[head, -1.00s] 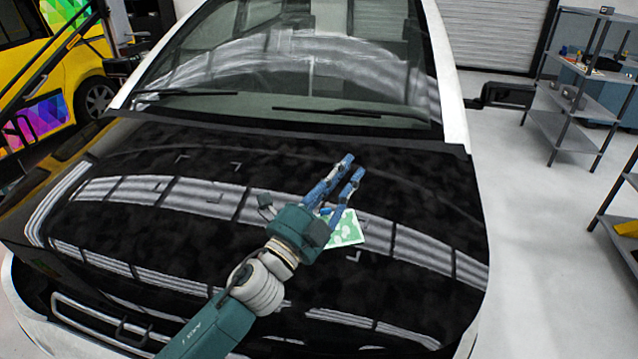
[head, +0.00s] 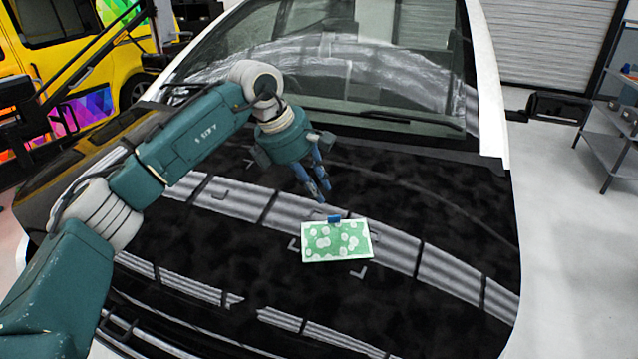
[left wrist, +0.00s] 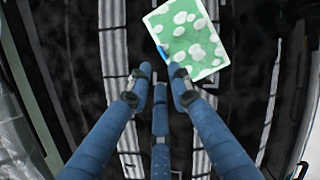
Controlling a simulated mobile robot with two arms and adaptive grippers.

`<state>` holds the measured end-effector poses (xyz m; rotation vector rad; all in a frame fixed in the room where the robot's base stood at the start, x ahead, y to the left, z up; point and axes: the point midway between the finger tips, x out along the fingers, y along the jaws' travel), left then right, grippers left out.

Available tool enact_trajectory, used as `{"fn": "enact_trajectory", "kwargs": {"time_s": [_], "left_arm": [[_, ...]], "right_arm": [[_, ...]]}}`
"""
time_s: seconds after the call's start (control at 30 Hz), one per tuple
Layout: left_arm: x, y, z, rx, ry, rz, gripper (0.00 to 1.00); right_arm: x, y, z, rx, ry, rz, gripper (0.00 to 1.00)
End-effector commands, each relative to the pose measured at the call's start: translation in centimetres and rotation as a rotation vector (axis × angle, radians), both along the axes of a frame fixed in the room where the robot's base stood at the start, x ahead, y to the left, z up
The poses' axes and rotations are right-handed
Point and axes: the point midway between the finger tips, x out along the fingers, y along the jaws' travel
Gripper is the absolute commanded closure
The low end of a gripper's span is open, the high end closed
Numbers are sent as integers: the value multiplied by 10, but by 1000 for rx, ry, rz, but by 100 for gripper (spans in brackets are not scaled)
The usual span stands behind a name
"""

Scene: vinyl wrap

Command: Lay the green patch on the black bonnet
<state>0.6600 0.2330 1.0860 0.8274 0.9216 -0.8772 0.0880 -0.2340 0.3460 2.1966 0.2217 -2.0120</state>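The green patch (head: 337,242), white-edged with pale round spots, lies on the black bonnet (head: 440,215). A blue tab (head: 334,219) sticks out at its far edge. Pale corner marks show on the bonnet beside and below the patch. My left gripper (head: 320,192) is above the bonnet, just beyond the tab and apart from the patch. In the left wrist view its fingertips (left wrist: 160,72) are a little apart with nothing between them, and the patch (left wrist: 186,38) is beyond them. My right gripper is not in view.
The windscreen (head: 330,70) rises behind the bonnet, with a wiper (head: 375,117) along its base. A wing mirror (head: 555,106) juts out at the right. A grey shelf rack (head: 610,150) stands farther right, and a yellow van (head: 60,60) at the left.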

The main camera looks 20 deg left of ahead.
Motion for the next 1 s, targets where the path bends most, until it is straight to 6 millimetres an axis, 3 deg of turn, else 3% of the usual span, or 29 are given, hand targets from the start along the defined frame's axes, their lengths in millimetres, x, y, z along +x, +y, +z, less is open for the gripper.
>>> {"fn": "enact_trajectory", "kwargs": {"time_s": [0.17, 0.5, 0.93, 1.0], "left_arm": [[10, -10, -28, -2, 5, -3, 80], [27, -24, -75, -3, 1, -3, 80], [31, -27, -85, -4, 0, -2, 80], [31, -27, -85, -4, 0, -2, 92]], "right_arm": [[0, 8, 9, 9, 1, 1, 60], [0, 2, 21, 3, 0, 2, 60], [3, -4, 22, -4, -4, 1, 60], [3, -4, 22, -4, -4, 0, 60]]}}
